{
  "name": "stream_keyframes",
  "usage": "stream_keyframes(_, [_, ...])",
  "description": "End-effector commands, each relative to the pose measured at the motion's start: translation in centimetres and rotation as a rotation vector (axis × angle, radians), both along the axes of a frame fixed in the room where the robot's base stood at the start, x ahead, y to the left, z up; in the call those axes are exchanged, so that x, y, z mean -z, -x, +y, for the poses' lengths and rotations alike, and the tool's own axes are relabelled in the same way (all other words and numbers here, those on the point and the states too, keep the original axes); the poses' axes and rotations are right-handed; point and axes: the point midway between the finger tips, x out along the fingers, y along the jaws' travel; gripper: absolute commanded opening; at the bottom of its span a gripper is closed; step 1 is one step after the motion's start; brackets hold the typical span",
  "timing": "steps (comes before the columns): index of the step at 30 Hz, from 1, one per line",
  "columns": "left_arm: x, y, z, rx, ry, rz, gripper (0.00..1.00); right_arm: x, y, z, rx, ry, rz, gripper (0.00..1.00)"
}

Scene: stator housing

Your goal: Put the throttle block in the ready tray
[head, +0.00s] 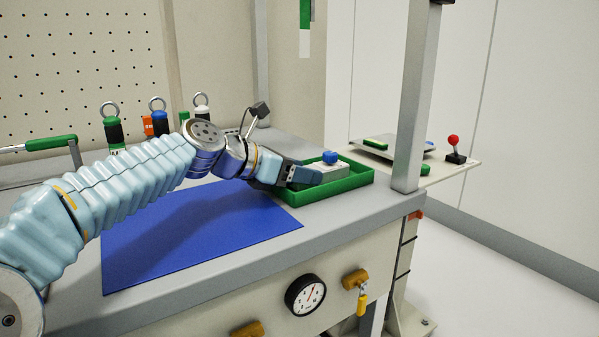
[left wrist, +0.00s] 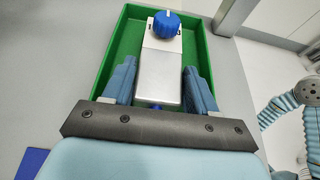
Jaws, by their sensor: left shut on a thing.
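The throttle block (head: 330,170) is a pale grey block with a blue knob on top. In the left wrist view the block (left wrist: 159,80) lies lengthwise between my two blue fingers, with its knob at the far end. My left gripper (head: 306,176) is shut on it; the gripper also shows in the left wrist view (left wrist: 159,76). The ready tray (head: 345,184) is a green, low-walled tray at the bench's right end. The block is inside the tray's outline, its knob above the rim. I cannot tell whether its underside touches the tray floor. My right gripper is not in view.
A blue mat (head: 190,235) lies clear left of the tray. A grey post (head: 413,100) rises at the bench corner, right of the tray. Several ring-topped tools stand at the back. A side shelf (head: 465,168) holds a red-knobbed lever (head: 454,148).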

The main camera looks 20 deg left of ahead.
Motion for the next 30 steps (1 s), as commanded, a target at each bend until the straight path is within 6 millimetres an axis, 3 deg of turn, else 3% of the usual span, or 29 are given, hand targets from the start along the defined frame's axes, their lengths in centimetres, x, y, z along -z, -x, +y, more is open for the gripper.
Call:
stream_keyframes(1, [0.1, 0.0, 0.0, -0.001, 0.001, -0.002, 0.01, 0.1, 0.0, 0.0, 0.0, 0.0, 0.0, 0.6])
stream_keyframes(2, [0.2, 0.0, 0.0, 0.0, 0.0, 0.0, 0.6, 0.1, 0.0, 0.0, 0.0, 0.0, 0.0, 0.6])
stream_keyframes(6, [0.1, 0.0, 0.0, 0.0, 0.0, 0.0, 0.82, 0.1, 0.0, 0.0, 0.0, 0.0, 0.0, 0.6])
stream_keyframes(17, [-0.3, 0.2, 0.2, -0.001, 0.0, 0.0, 0.83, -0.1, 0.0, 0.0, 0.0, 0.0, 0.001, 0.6])
stream_keyframes(30, [-3.8, 6.8, 5.3, -0.004, -0.001, -0.002, 0.83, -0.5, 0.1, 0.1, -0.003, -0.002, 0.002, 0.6])
